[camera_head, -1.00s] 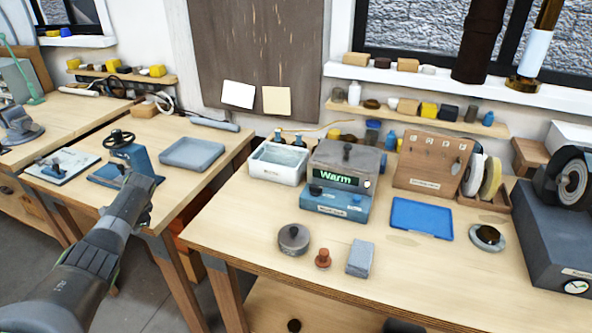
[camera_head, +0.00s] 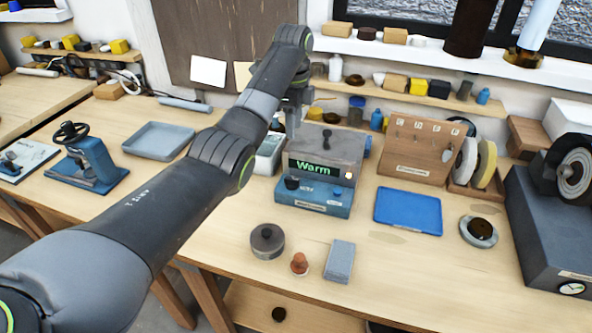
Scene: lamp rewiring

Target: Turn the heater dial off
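The heater (camera_head: 325,150) is a grey box on a blue base, with a green "Warm" display (camera_head: 313,168) on its front. A black dial (camera_head: 292,182) sits at the left of the blue base, and a small blue knob sits at the right. My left arm reaches across the picture from the lower left. Its gripper (camera_head: 291,130) points down by the heater's left rear side, above and behind the dial, apart from it. The fingers are small and partly hidden, so I cannot tell whether they are open. My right gripper is not in view.
A white basin (camera_head: 268,158) stands left of the heater, partly hidden by my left arm. A blue tray (camera_head: 408,212) lies to the right. A round grey pot (camera_head: 267,241), a small red-brown piece (camera_head: 299,264) and a grey block (camera_head: 339,261) stand in front. A grinder stands far right.

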